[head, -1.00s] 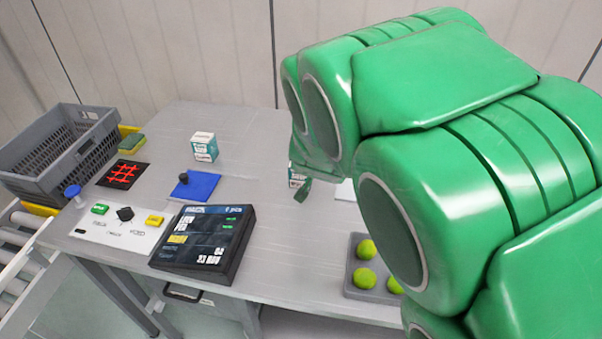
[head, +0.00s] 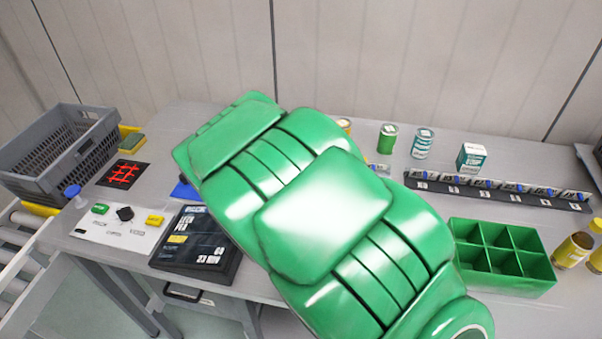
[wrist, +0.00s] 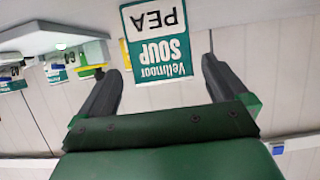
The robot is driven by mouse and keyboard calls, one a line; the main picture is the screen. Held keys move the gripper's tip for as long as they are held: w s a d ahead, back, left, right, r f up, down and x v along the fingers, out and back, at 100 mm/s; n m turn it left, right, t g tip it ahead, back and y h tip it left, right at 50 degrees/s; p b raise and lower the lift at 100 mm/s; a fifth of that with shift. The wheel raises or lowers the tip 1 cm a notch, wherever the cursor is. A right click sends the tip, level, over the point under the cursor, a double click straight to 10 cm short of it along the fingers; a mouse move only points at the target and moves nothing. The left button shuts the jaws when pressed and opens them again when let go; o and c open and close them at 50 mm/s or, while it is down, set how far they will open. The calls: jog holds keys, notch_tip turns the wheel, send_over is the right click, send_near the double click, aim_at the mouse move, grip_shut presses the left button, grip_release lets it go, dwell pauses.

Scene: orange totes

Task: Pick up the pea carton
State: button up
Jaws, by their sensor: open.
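The pea carton (wrist: 157,45) is white and teal and reads "Vellmoor SOUP" and "PEA", upside down in the wrist view. My gripper (wrist: 160,68) is open. In the head view my green arm hides the gripper and this carton. Another white and teal carton (head: 471,158) stands at the back right, its label too small to read.
Cans (head: 387,138), a label rail (head: 500,190), a green divided tray (head: 502,257) and bottles (head: 572,250) are on the right.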

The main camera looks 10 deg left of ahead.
jog(key=shift+x, duration=3.35)
jog(key=shift+a, duration=0.15)
jog(key=c, duration=1.2)
jog(key=shift+o, duration=0.2)
jog(key=shift+r, duration=5.05)
